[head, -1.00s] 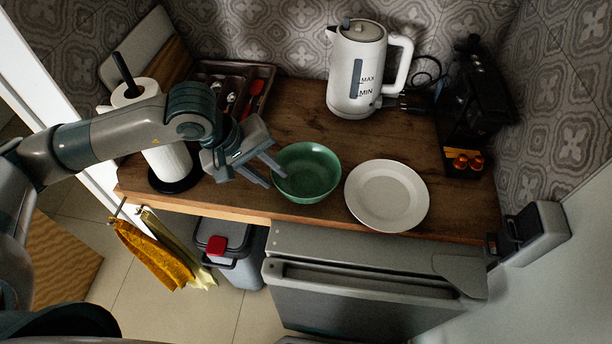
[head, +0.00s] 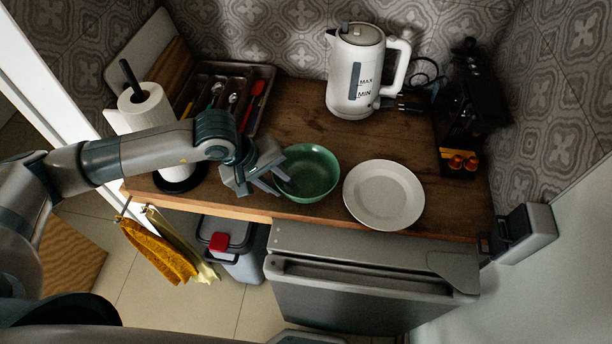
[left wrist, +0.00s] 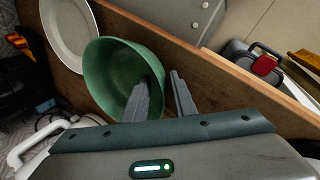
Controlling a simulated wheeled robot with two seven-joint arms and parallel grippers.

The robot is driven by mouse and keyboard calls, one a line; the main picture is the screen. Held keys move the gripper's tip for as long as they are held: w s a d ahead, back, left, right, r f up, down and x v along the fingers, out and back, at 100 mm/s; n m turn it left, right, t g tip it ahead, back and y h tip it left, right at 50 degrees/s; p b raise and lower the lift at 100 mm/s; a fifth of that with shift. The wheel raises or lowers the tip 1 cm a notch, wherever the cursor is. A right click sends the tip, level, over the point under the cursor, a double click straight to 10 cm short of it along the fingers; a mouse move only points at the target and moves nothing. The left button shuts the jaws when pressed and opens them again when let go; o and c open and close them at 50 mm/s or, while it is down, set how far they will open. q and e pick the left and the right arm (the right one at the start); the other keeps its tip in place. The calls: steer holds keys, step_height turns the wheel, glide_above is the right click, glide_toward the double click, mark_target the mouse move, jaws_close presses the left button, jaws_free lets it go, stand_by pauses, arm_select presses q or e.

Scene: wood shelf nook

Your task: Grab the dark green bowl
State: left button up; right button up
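The green bowl (head: 315,172) stands upright on the wooden counter, left of the white plate. It also shows in the left wrist view (left wrist: 110,75), where its inside faces me. My left gripper (head: 280,183) is at the bowl's left rim. In the left wrist view, the left gripper (left wrist: 161,80) has its two fingers apart, one over the bowl's inside and the other just outside the rim. The rim runs between them; I cannot tell whether either finger touches it. My right gripper is not in view.
The white plate (head: 384,195) lies close right of the bowl. A kettle (head: 357,75) stands behind. A paper towel roll (head: 146,108) and a cutlery tray (head: 268,72) are at the left, a black coffee machine (head: 470,100) at the right. The counter (head: 290,115) behind the bowl is clear.

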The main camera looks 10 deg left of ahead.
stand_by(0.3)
arm_select(q)
jaws_close()
steer(key=shift+r, duration=0.1)
stand_by(1.2)
